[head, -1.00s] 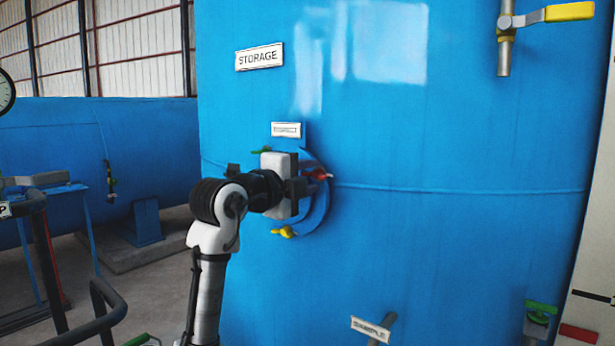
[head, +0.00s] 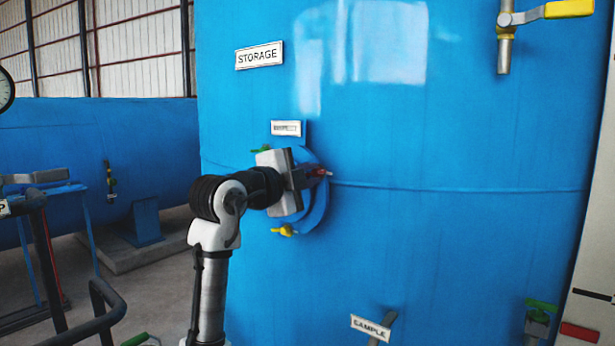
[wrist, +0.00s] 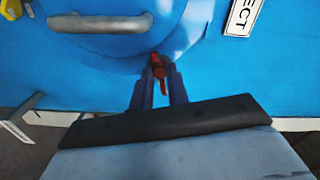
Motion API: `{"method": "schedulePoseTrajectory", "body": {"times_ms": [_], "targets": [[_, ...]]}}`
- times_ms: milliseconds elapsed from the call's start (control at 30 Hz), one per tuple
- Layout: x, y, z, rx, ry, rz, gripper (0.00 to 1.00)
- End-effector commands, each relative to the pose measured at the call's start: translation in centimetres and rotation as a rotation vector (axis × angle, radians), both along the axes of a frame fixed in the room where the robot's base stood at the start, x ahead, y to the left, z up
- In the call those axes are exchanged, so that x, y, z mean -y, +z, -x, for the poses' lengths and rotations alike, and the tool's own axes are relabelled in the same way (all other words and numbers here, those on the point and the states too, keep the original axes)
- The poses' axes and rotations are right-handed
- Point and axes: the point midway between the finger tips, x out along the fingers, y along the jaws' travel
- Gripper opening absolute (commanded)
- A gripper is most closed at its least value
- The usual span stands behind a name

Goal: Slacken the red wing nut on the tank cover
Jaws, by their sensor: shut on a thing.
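The red wing nut (head: 322,173) sits at the right edge of the round blue tank cover (head: 318,205). In the wrist view the red wing nut (wrist: 158,68) shows between the two fingers of my gripper (wrist: 157,82), which is shut on it. In the head view my gripper (head: 308,176) reaches the nut from the left, its body tilted and hiding much of the cover. A yellow wing nut (head: 285,230) is at the cover's lower edge and a green one (head: 261,150) at its upper left. The cover's grey handle (wrist: 100,23) shows in the wrist view.
A small label plate (head: 286,128) is above the cover and a STORAGE sign (head: 259,55) higher up. A yellow-handled valve (head: 550,13) is at the upper right. A SAMPLE sign (head: 370,328) is below. The tank wall right of the cover is clear.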

Motion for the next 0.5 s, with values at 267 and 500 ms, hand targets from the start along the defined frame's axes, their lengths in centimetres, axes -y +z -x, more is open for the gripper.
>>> {"method": "schedulePoseTrajectory", "body": {"times_ms": [267,500], "targets": [[0.01,-0.05,0.01,0.0,-0.001,-0.001,0.38],[0.01,-0.03,0.01,0.001,0.0,-0.002,0.38]]}}
